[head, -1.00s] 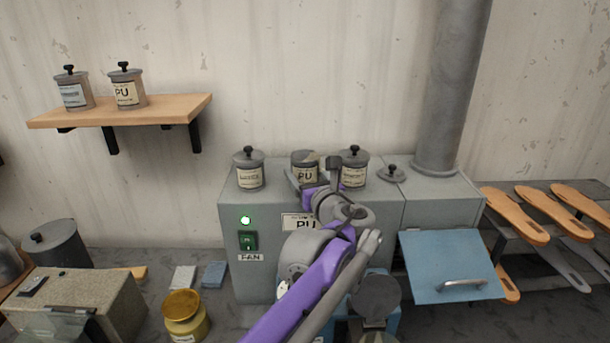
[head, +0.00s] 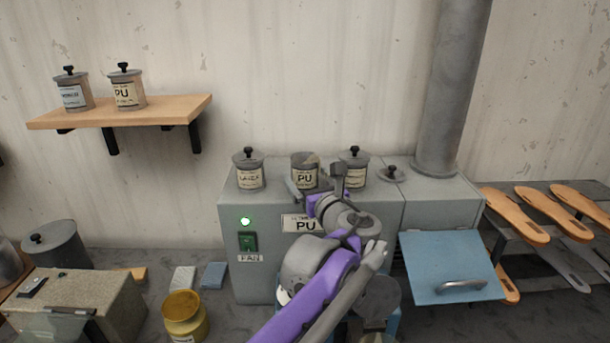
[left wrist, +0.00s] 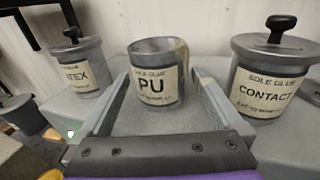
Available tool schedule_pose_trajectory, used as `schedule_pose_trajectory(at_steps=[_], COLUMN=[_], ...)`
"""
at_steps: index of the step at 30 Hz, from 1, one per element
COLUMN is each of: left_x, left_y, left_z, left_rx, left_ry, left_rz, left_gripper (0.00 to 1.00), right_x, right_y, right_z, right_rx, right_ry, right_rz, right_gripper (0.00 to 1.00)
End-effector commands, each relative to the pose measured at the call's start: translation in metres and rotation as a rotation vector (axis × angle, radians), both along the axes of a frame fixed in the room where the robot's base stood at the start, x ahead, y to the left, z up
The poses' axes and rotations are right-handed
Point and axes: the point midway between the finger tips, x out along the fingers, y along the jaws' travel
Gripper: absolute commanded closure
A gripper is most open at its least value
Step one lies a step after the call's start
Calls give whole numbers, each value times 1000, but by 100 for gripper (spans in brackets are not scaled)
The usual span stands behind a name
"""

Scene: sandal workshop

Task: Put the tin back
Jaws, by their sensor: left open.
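A lidless grey tin labelled PU (head: 304,173) stands upright on top of the grey cabinet, between two lidded tins. In the left wrist view the PU tin (left wrist: 155,88) is upright, with glue smears on its rim. My left gripper (head: 315,184) is open in front of it. Its fingers (left wrist: 160,118) lie on either side, with the tin at their far end; I cannot tell whether they touch it. A loose lid with a black knob (head: 391,175) lies on the cabinet at right. A PU label (head: 304,223) is on the cabinet front below. My right gripper is not in view.
Lidded LATEX (head: 250,175) and CONTACT (head: 355,174) tins flank the PU tin closely. A duct (head: 450,90) rises at right. A yellow jar (head: 184,318) stands below. A blue flap (head: 450,265) sticks out.

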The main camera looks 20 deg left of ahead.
Motion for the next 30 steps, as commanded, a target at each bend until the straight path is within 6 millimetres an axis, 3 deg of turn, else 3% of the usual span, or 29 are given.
schedule_pose_trajectory(at_steps=[6, 13, 19, 30], left_x=[-36, -64, -73, -73], left_y=[-35, -61, -69, -69], left_z=[3, 5, 5, 5], left_rx=[0, -2, -1, 0], left_ry=[0, 0, 1, 0], left_rz=[-6, -4, -1, 0], left_gripper=[0, 0, 0, 0], right_x=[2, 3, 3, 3], right_y=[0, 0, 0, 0], right_z=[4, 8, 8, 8], right_rx=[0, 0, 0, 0], right_ry=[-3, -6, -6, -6], right_rz=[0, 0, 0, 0], right_gripper=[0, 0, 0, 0])
